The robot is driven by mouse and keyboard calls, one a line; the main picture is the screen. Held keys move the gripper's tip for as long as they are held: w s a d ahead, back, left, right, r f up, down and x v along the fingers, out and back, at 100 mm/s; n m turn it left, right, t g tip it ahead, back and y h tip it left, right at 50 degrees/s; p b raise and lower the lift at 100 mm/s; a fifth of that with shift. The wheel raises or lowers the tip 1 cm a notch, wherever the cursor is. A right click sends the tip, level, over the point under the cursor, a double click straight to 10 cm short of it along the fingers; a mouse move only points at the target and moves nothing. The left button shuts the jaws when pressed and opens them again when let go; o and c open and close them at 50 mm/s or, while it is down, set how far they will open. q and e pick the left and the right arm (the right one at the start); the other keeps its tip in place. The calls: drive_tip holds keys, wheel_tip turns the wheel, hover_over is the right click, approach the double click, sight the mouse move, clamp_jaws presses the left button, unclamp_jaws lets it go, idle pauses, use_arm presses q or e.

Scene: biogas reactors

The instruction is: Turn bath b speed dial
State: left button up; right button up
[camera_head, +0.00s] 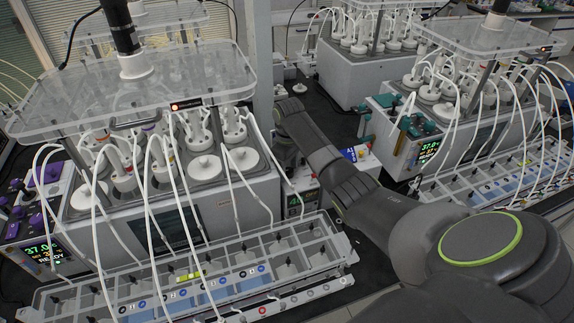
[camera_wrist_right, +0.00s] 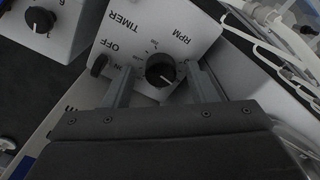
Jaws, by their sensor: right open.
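In the right wrist view, a black round dial (camera_wrist_right: 161,70) marked RPM sits on a white panel (camera_wrist_right: 140,30), with a pale pointer line on its face. The panel also reads TIMER and OFF, upside down in this view. My right gripper (camera_wrist_right: 160,75) is open, its two grey fingers on either side of the dial; I cannot tell whether they touch it. My left gripper is out of view.
A small black switch (camera_wrist_right: 98,66) is left of the dial, and another white box with a black knob (camera_wrist_right: 40,19) is at upper left. White tubes (camera_wrist_right: 275,50) run at upper right. A compartmented tray (camera_head: 335,240) stands in front of the left reactor unit.

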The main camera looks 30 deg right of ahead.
drive_tip(key=shift+s, duration=0.1)
drive_tip(key=shift+r, duration=0.1)
drive_tip(key=shift+c, duration=0.9)
drive_tip(key=c, duration=0.8)
drive_tip(key=shift+m, duration=0.3)
drive_tip(key=m, duration=0.5)
drive_tip(key=shift+m, duration=0.4)
drive_tip(key=m, duration=0.3)
drive_tip(key=shift+m, duration=2)
